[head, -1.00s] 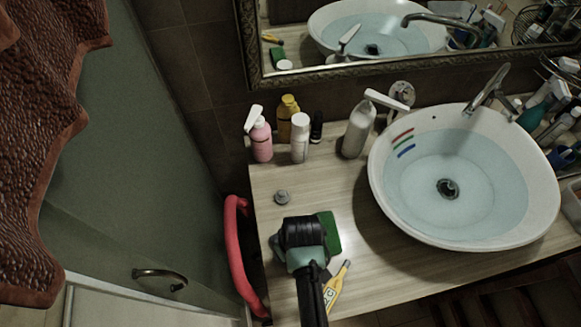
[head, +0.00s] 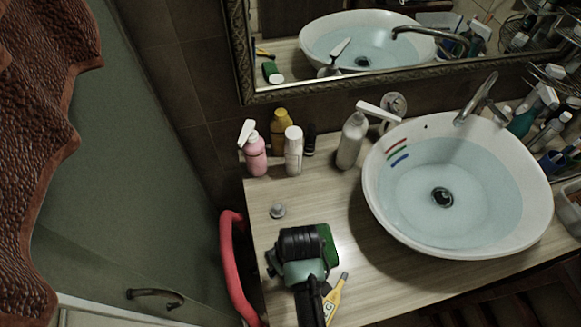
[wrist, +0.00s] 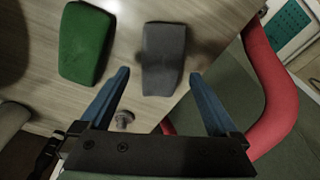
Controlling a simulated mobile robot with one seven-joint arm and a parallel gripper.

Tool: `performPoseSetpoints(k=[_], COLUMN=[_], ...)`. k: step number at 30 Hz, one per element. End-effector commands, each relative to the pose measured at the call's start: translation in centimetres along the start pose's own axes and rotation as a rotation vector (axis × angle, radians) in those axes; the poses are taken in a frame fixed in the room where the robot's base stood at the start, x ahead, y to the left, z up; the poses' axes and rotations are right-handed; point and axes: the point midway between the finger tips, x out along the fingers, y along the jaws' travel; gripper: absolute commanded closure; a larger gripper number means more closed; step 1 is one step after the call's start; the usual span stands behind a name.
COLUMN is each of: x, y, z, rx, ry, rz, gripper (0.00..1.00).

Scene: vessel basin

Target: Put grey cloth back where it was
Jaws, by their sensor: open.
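The grey cloth (wrist: 163,58) is a folded-looking grey block on the wooden counter (wrist: 215,25), seen in the wrist view. My gripper (wrist: 159,73) is open, with its blue fingers on either side of the line to the cloth. The cloth lies just beyond the fingertips, and I cannot tell whether they touch it. In the head view my gripper (head: 300,256) is over the counter's front left part and hides the cloth.
A green sponge (wrist: 86,42) lies left of the cloth in the wrist view. A yellow thermometer-like item (head: 337,298) and small grey knob (head: 278,211) are nearby. A red rail (head: 233,265) borders the left edge. The white basin (head: 455,220) stands right; bottles (head: 256,158) stand behind.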

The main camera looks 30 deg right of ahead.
Motion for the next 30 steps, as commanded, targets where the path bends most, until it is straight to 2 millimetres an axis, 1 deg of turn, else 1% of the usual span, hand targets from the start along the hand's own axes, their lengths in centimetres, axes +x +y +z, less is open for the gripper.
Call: performPoseSetpoints(k=[1, 6, 12, 15, 18, 26, 28, 29, 30], x=[-1.0, -4.5, -8.1, -9.1, -9.7, -10.0, -10.4, -10.8, -11.7], y=[0.0, 0.0, 0.0, 0.0, 0.0, 0.0, 0.2, 0.3, 0.6], z=[0.0, -0.1, -0.1, -0.1, 0.0, -0.1, -1.0, -1.8, -3.4], rx=[0.000, 0.000, 0.000, 0.000, 0.000, 0.000, -0.001, -0.001, -0.001], ry=[0.003, 0.005, 0.004, 0.002, 0.002, 0.002, 0.030, 0.056, 0.106], rz=[0.002, 0.003, 0.002, 0.001, 0.001, 0.001, 0.014, 0.026, 0.049], gripper=[0.04, 0.04, 0.04, 0.04, 0.04, 0.04, 0.04, 0.04, 0.04])
